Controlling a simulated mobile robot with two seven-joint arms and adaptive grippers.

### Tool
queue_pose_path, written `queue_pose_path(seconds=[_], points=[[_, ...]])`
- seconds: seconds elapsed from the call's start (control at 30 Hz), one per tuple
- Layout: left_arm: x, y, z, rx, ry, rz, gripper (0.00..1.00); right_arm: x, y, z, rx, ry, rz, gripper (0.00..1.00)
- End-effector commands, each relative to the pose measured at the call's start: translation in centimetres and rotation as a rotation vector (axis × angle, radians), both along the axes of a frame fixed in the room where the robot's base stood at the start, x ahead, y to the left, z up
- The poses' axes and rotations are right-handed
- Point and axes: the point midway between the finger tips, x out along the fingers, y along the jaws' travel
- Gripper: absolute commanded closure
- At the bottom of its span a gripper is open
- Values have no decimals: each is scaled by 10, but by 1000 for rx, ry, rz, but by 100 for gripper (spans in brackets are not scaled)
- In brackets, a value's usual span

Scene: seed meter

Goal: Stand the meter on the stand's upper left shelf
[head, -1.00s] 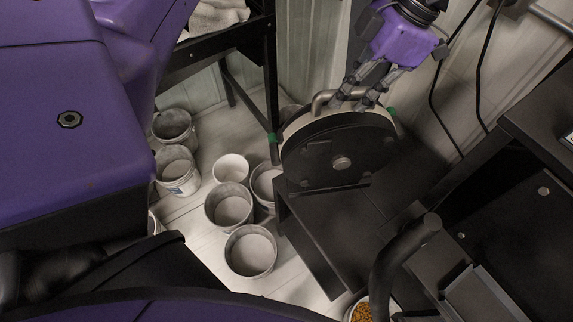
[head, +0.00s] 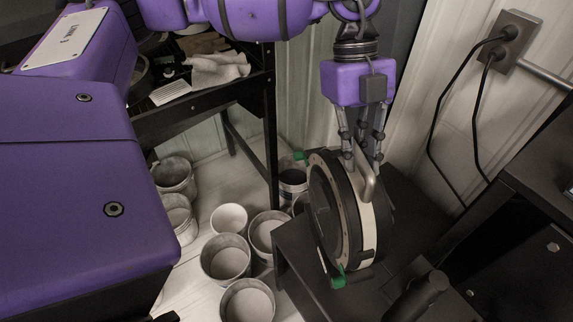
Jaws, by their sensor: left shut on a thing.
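The meter (head: 321,214) is a round black disc with a pale rim, green tabs and a metal handle (head: 366,183) on top. It is upright and turned partly edge-on in the head view. My left gripper (head: 362,158) points down from above and is shut on the handle. The meter is over the stand's black left shelf (head: 299,262); I cannot tell whether its lower edge touches the shelf. The meter hides part of the shelf behind it. My right gripper is not in view.
Several pale buckets (head: 226,258) stand on the floor left of the shelf. A black table (head: 205,105) with a cloth (head: 219,69) is at the back left. A wall outlet (head: 515,38) with black cables is at the right. A dark raised surface (head: 540,185) is at the right.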

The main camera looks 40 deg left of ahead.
Motion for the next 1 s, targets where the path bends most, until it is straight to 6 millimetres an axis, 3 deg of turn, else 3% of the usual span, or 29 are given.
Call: queue_pose_path(seconds=[0.2,0.43,0.8,1.0], points=[[0,-3,4,-5,1,223,100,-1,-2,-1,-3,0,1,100],[0,-5,3,-5,1,322,100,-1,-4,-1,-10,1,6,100],[0,-5,-44,-6,2,331,100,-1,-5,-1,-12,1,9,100],[1,-6,-54,-8,-2,330,100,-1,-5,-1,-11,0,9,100]])
